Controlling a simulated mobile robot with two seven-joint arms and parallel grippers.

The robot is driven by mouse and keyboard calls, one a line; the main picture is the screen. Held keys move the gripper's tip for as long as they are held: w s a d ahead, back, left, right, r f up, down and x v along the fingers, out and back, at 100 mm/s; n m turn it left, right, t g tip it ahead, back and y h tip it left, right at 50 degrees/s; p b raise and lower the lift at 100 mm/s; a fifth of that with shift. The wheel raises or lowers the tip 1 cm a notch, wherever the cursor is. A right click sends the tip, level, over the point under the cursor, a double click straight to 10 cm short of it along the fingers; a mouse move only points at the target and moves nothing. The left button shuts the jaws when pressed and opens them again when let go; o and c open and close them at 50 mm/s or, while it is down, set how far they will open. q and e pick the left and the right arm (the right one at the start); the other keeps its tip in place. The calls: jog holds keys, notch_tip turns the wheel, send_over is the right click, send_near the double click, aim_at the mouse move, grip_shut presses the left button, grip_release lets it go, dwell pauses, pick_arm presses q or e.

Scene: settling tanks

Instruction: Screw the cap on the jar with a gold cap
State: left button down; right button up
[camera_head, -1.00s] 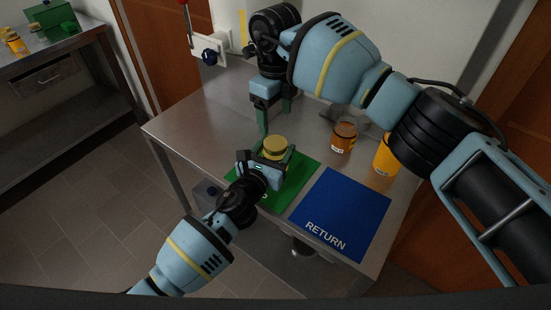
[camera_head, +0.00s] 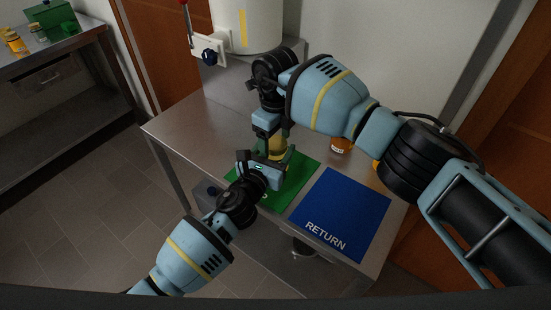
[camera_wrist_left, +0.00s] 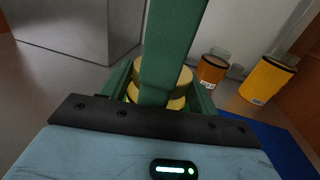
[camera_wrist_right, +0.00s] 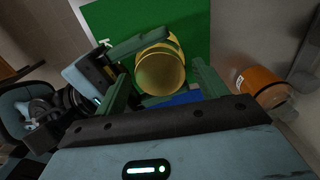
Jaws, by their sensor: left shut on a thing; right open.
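The jar with the gold cap (camera_head: 278,152) stands upright over the green mat (camera_head: 300,182). Its round gold top also shows in the right wrist view (camera_wrist_right: 160,72). My left gripper (camera_head: 266,164) is shut on this jar from the near side. My right gripper (camera_head: 276,141) is open and points down just over the cap, with a finger on either side of it in the right wrist view. In the left wrist view a finger of my right gripper hides part of the gold cap (camera_wrist_left: 184,82). I cannot tell how far the cap is screwed down.
A blue mat (camera_head: 342,212) marked RETURN lies to the right. An orange jar (camera_head: 341,145) stands behind, and a taller orange container (camera_wrist_left: 268,78) stands further right. A white cylinder (camera_head: 245,25) is at the back wall. The steel table (camera_head: 190,130) is clear at left.

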jog(key=c, duration=1)
jog(key=shift+m, duration=0.9)
jog(key=o, duration=1.1)
jog(key=shift+o, duration=0.2)
notch_tip(320, 180, up, 12)
